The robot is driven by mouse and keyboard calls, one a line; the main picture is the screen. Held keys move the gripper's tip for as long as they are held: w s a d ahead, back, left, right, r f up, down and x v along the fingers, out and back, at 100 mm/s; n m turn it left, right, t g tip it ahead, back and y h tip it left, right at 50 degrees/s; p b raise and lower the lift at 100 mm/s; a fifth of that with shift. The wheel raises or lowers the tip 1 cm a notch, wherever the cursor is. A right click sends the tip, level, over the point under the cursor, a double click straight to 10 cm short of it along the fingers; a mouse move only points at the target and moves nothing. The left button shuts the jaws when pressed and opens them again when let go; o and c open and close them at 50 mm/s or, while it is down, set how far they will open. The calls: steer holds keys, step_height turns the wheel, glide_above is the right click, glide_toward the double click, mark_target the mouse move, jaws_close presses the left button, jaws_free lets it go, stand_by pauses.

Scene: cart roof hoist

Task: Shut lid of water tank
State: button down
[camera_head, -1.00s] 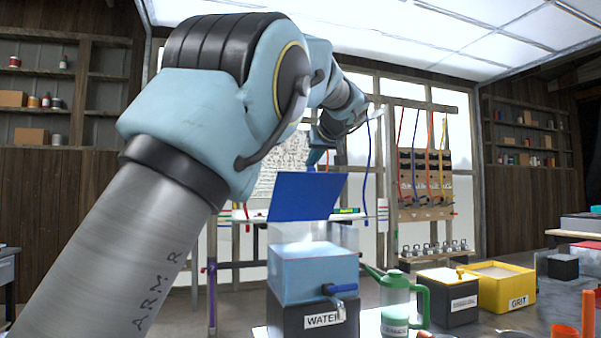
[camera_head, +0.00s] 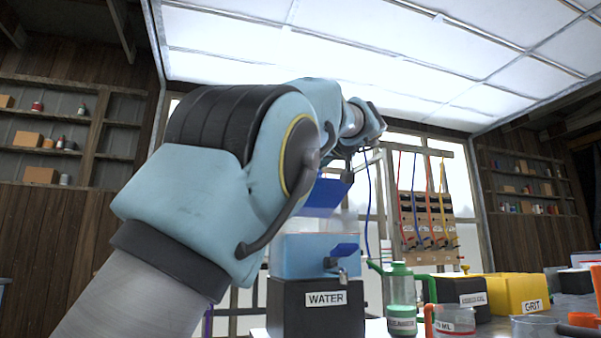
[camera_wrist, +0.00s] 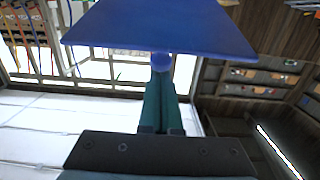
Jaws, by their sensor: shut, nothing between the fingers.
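The water tank (camera_head: 318,258) is a clear box of blue water with a tap, on a dark stand labelled WATER. Its blue lid (camera_head: 322,198) is raised and tilted above the tank, partly hidden behind my arm. In the head view the fingers are hard to make out.
A green-handled jug (camera_head: 401,288), a black box (camera_head: 460,290) and a yellow GRIT box (camera_head: 505,292) stand right of the tank. A measuring cup (camera_head: 453,318) is in front. Hoses hang on a board (camera_head: 425,215) behind.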

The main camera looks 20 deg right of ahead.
steer(key=s+f+t+b, duration=0.3)
steer(key=f+b, duration=0.5)
steer(key=b, duration=0.9)
steer(key=shift+a, duration=0.2)
steer(key=shift+s+f+b, duration=0.1)
steer(key=shift+f+b, duration=0.15)
steer(key=shift+b, duration=0.05)
